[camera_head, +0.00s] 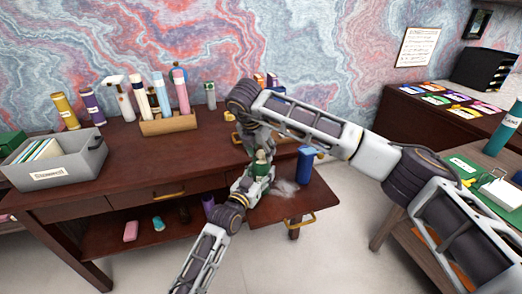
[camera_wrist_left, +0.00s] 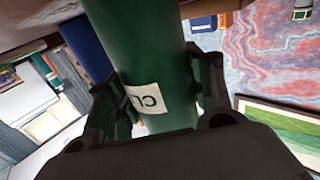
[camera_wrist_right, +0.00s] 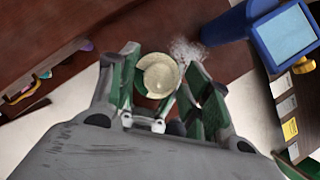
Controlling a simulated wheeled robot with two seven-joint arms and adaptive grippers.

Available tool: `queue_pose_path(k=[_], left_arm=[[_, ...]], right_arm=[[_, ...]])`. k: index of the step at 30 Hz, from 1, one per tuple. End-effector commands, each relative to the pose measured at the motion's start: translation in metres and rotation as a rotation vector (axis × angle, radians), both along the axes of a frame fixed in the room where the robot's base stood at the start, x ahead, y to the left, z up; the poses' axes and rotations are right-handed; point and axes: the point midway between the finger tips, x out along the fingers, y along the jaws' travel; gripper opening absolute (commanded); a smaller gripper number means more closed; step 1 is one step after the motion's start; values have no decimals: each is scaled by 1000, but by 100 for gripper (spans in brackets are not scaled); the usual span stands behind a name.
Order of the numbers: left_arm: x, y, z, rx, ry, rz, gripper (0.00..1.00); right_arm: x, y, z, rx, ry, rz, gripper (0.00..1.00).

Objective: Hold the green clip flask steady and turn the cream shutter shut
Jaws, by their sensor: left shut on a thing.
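The green clip flask (camera_head: 262,168) stands upright over the desk's pulled-out lower right part. In the left wrist view the flask (camera_wrist_left: 143,45) fills the middle and has a white label reading "CL". My left gripper (camera_head: 254,184) is shut on its body, one finger on each side. The cream shutter (camera_wrist_right: 159,75) is a round cap with a notched face on top of the flask. My right gripper (camera_wrist_right: 160,88) comes from above with its fingers on either side of the shutter; they look parted, with a small gap on the right. In the head view the right gripper (camera_head: 262,143) is partly hidden.
A blue container (camera_head: 305,165) stands close to the right of the flask; it also shows in the right wrist view (camera_wrist_right: 285,32). A grey box (camera_head: 85,160) and a wooden rack (camera_head: 168,125) of bottles are on the desk's left. A pale smudge lies beside the flask.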

Motion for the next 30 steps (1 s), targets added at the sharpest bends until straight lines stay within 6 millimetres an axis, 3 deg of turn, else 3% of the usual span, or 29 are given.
queue_pose_path(k=[14, 20, 30], left_arm=[[0, 0, 0, 0, 1, 0, 24], [0, 0, 0, 0, 1, 0, 24], [0, 0, 0, 0, 1, 0, 24]], right_arm=[[-3, 2, 6, 1, 1, 4, 51], [-9, 6, 24, 1, -1, 4, 51], [-25, 15, 69, 2, -1, 2, 51]])
